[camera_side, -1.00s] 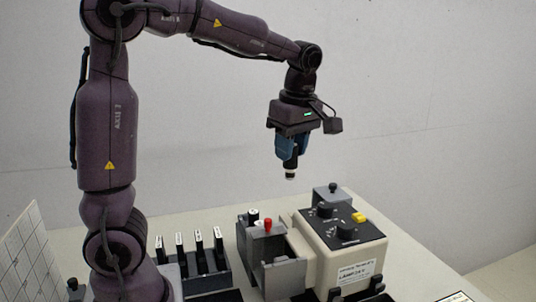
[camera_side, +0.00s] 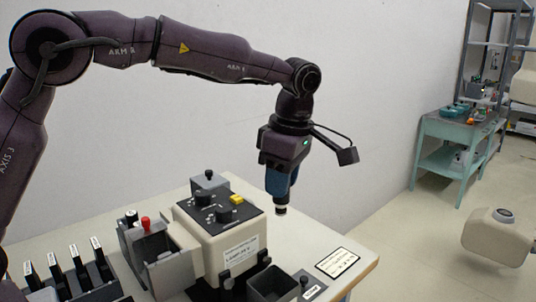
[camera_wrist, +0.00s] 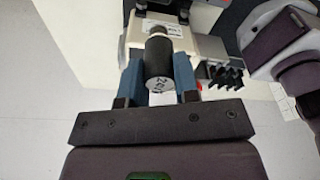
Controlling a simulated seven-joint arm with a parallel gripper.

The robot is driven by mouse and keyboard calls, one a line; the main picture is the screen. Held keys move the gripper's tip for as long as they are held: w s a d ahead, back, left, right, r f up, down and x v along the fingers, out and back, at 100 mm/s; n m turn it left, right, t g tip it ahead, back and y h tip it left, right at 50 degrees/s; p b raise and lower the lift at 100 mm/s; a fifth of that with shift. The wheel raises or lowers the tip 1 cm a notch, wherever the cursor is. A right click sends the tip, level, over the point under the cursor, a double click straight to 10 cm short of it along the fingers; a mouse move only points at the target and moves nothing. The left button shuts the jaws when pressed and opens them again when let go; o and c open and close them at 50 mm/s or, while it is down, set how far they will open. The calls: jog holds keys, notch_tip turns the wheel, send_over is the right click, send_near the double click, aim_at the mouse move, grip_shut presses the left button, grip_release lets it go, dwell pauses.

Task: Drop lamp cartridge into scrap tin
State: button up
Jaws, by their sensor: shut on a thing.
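My gripper (camera_side: 281,190) has blue fingers and is shut on the lamp cartridge (camera_side: 281,209), a short dark cylinder with a pale band near its lower end. In the wrist view the cartridge (camera_wrist: 158,60) sits between the two blue fingers of my gripper (camera_wrist: 159,80), with marks on its grey end face that I cannot read surely. It hangs in the air to the right of the cream lamp machine. An open dark grey square bin (camera_side: 291,284), which looks like the scrap tin, stands at the bench's front, below the cartridge; its inside is mostly hidden.
The cream machine (camera_side: 238,248) with black knobs and a yellow button stands left of the bin. A grey holder (camera_side: 165,262) and a rack of black labelled pieces (camera_side: 75,275) are further left. A label card (camera_side: 338,263) lies near the bench's right edge.

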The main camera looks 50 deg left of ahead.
notch_tip(320, 180, down, 16)
dwell(0.6)
jog(key=shift+f, duration=0.1)
jog(key=o, duration=1)
jog(key=r, duration=0.4)
jog(key=d+r, duration=0.1)
jog(key=r, duration=0.8)
jog(key=shift+w+d, duration=0.35)
